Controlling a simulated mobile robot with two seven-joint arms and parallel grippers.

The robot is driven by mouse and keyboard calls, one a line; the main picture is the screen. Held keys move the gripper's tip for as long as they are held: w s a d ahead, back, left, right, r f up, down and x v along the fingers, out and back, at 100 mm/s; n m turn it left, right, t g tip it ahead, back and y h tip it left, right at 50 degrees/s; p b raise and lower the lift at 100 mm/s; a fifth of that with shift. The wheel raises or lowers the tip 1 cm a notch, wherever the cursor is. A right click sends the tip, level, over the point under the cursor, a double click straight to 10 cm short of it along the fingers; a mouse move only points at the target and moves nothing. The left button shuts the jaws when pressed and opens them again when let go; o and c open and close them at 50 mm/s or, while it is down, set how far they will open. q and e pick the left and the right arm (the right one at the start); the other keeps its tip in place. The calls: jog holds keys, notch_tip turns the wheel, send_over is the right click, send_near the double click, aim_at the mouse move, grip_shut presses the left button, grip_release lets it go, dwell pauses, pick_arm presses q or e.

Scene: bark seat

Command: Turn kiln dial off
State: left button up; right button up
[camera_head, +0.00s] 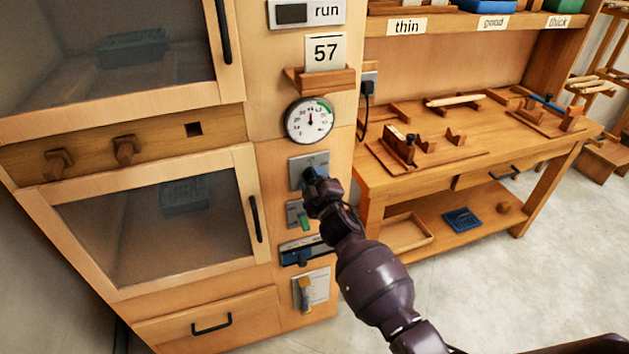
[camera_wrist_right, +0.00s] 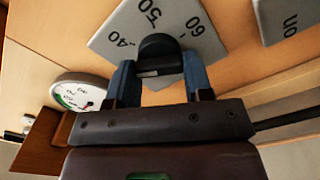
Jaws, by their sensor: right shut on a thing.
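The kiln dial is a dark round knob (camera_wrist_right: 160,58) on a grey plate (camera_wrist_right: 195,22) marked 40, 50 and 60 in the right wrist view. In the head view the plate (camera_head: 298,172) is on the kiln's front panel, below the round gauge, and my gripper hides the knob. My right gripper (camera_head: 312,180) is shut on the knob, with one blue finger on each side of it in the wrist view (camera_wrist_right: 160,75). Which mark the knob points at is hidden. My left gripper is not in view.
The round gauge (camera_head: 310,121) and a card reading 57 (camera_head: 325,53) are above the dial. A green switch (camera_head: 304,222), a blue slider (camera_head: 303,257) and a yellow-handled lever (camera_head: 305,293) are below it. A workbench (camera_head: 440,181) stands to the right.

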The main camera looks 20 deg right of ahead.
jog(key=n, duration=0.3)
jog(key=shift+n, duration=1.4)
jog(key=shift+f, duration=0.1)
jog(key=o, duration=0.9)
jog(key=shift+s, duration=0.1)
jog(key=shift+s+d+p, duration=0.15)
jog(key=shift+s+p, duration=0.3)
jog(key=shift+s, duration=4.85)
